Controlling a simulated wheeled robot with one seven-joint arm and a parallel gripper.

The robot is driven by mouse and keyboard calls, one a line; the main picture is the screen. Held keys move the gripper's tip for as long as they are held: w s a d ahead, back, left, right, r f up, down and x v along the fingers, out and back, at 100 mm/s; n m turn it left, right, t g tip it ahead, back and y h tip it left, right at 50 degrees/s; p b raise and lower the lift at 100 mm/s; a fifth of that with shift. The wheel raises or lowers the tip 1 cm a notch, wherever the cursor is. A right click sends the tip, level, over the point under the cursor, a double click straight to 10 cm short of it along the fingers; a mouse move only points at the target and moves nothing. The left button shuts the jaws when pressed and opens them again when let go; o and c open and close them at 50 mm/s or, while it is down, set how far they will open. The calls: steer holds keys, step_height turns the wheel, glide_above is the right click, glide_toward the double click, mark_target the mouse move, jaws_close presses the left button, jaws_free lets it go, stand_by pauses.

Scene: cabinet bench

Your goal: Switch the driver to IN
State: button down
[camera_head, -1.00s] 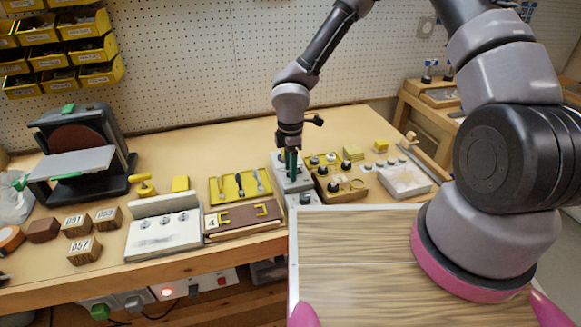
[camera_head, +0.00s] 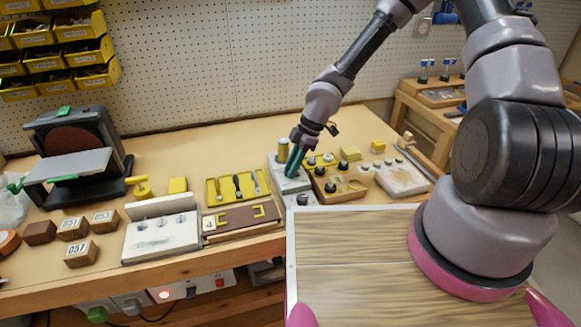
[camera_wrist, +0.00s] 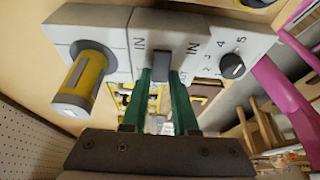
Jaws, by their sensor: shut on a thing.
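The driver appears to be the pale grey box (camera_head: 291,186) on the bench, in front of my arm. In the wrist view its face (camera_wrist: 190,22) carries two "IN" labels, a dark numbered dial (camera_wrist: 232,66) and a yellow-banded cylinder (camera_wrist: 84,82). My gripper (camera_wrist: 161,78) has green fingers, shut on a small grey switch lever (camera_wrist: 160,89) between the "IN" labels. In the head view my gripper (camera_head: 291,170) reaches down to the box, its fingers tilted. The lever is hidden there, and its exact setting cannot be told.
A wooden block with dark knobs (camera_head: 340,190) and a white plate (camera_head: 402,180) lie close on the right. A yellow tool tray (camera_head: 237,187) is on the left. A wood-grained panel (camera_head: 350,245) lies in front. The bench behind is mostly clear.

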steer(key=c, duration=0.7)
jaws_free()
steer(key=shift+r, duration=0.1)
steer(key=v, duration=1)
steer(key=shift+d+r, duration=0.2)
steer(key=shift+r, duration=0.1)
